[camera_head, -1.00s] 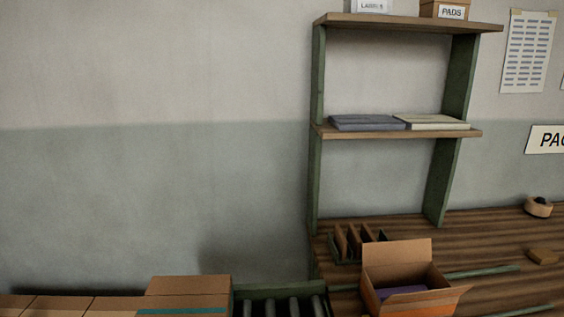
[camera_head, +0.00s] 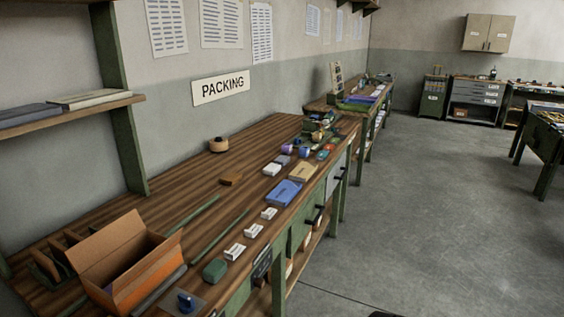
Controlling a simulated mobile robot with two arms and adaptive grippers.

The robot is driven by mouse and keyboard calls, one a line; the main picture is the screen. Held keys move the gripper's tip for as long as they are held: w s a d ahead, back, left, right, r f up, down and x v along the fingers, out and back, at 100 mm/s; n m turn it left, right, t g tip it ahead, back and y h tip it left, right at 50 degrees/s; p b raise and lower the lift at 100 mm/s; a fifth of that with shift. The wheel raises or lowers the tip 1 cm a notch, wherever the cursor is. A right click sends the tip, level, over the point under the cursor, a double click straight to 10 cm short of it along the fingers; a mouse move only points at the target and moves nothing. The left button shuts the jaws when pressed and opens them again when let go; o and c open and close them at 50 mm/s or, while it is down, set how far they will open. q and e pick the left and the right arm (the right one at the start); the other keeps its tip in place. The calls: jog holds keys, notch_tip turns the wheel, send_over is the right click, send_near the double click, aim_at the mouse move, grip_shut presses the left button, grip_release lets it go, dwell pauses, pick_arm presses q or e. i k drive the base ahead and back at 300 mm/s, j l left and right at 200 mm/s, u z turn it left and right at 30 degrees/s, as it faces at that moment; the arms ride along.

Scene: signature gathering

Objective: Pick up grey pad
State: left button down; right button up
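A grey pad (camera_head: 27,114) lies flat on the shelf (camera_head: 75,116) at the left edge of the head view, partly cut off by the frame. A paler cream-grey pad (camera_head: 90,99) lies beside it, to its right on the same shelf. Neither of my grippers is in view, so their state cannot be seen.
Below the shelf a long wooden packing bench (camera_head: 195,190) carries an open cardboard box (camera_head: 125,262), a tape roll (camera_head: 219,144), a blue packet (camera_head: 282,193) and several small items. A green shelf post (camera_head: 128,150) stands right of the pads. Open grey floor (camera_head: 430,200) lies right.

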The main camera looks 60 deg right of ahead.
aim_at(281, 160)
jog(key=z, duration=1.85)
